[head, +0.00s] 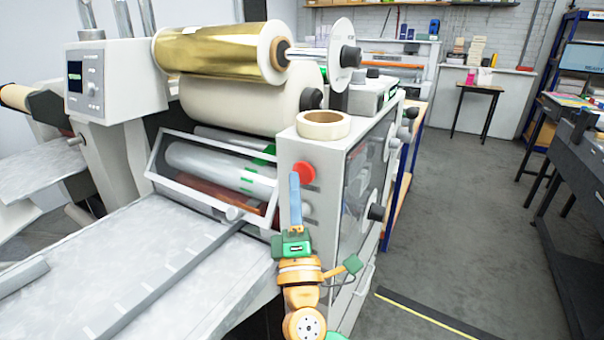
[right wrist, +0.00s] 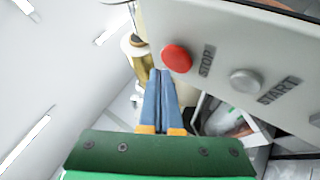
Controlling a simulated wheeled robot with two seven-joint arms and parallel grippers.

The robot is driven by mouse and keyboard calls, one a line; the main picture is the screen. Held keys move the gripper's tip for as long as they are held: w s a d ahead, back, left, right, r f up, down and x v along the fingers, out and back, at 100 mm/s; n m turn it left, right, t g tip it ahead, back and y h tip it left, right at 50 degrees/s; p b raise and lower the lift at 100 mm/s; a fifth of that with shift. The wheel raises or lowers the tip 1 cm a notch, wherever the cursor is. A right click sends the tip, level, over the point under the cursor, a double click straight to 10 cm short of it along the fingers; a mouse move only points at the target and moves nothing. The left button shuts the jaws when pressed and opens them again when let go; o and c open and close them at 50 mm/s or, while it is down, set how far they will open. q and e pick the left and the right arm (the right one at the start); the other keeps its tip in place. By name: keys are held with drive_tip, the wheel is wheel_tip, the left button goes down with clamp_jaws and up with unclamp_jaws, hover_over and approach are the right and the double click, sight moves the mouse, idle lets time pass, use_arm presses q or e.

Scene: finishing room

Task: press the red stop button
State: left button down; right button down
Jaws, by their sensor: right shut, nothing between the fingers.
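The red stop button (head: 304,173) is on the front panel of the laminating machine (head: 330,155), near its upper edge. In the right wrist view the red stop button (right wrist: 177,58) sits beside the label STOP, with a grey START button (right wrist: 244,81) further along the panel. My right gripper (head: 295,177) is shut and empty, its blue fingers pointing up just left of the red button. In the right wrist view the fingertips (right wrist: 161,74) are close below the button; I cannot tell whether they touch it. My left gripper is not in view.
A tape roll (head: 323,124) lies on top of the machine above the panel. A gold foil roll (head: 215,50) sits at the upper left. A flat feed table (head: 150,255) with a guide bar extends left of my right arm. Open floor (head: 455,215) lies to the right.

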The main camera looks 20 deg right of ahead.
drive_tip(key=shift+d, duration=0.1)
idle(0.6)
drive_tip(key=shift+w+d+b, duration=0.25)
drive_tip(key=shift+b, duration=0.05)
drive_tip(key=shift+w+d, duration=0.25)
drive_tip(key=shift+d, duration=0.05)
idle(0.6)
idle(0.4)
drive_tip(key=shift+s+a, duration=0.5)
drive_tip(key=shift+a, duration=0.1)
drive_tip(key=shift+s+a+b, duration=0.25)
drive_tip(key=shift+s+a, duration=0.55)
drive_tip(key=shift+a, duration=0.2)
drive_tip(key=shift+s+a+b, duration=0.2)
drive_tip(key=shift+s+a, duration=0.55)
drive_tip(key=shift+a, duration=0.25)
